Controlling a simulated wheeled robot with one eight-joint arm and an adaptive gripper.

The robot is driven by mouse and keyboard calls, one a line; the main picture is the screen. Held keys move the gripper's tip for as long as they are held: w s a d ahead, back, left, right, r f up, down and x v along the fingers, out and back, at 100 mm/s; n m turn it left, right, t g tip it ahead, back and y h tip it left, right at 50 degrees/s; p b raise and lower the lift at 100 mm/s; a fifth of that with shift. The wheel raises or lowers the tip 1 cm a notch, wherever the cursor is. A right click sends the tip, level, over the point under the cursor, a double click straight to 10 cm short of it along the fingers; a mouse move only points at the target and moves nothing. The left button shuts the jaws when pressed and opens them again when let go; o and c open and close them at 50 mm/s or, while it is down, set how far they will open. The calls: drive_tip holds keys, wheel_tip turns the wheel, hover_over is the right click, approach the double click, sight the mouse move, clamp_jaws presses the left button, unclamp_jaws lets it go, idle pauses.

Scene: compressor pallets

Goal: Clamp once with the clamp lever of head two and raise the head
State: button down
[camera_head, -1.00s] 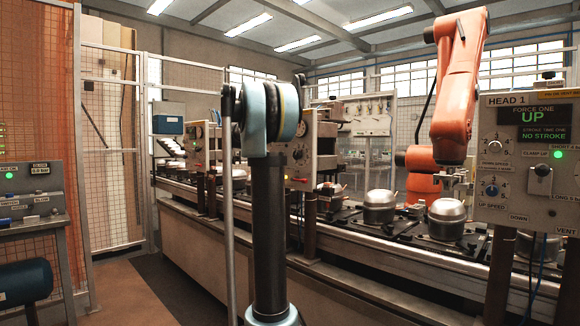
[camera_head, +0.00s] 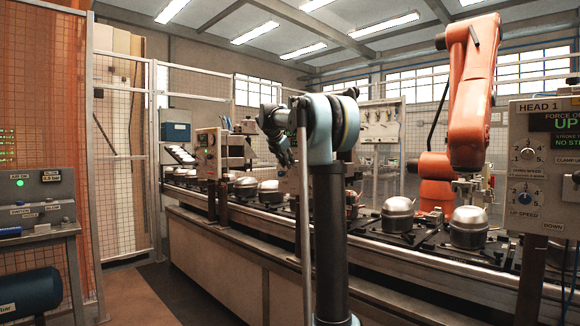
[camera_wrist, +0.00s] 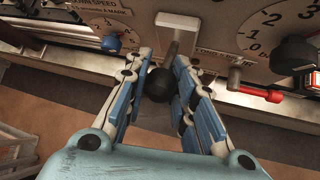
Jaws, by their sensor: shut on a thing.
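In the wrist view a black ball knob (camera_wrist: 158,85) on a pale metal clamp lever (camera_wrist: 178,42) sits between the fingers of my gripper (camera_wrist: 160,92). The fingers are shut on the knob from both sides. The lever reaches up to a grey control panel (camera_wrist: 222,28) with dials; no head number is readable there. In the head view my gripper (camera_head: 287,155) is small, left of my arm's dark upright link, which partly hides the panel behind it. I cannot make out the knob in that view.
A blue knob (camera_wrist: 111,43), a dark knob (camera_wrist: 292,55) and a red-tipped fitting (camera_wrist: 262,95) flank the fingers in the wrist view. Silver compressors (camera_head: 469,227) stand along the line. The orange robot (camera_head: 470,100) and HEAD 1 panel (camera_head: 545,190) are at right.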

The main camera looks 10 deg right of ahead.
drive_tip(key=c, duration=1.3)
unclamp_jaws()
drive_tip(key=v, duration=1.2)
drive_tip(key=shift+f, duration=0.15)
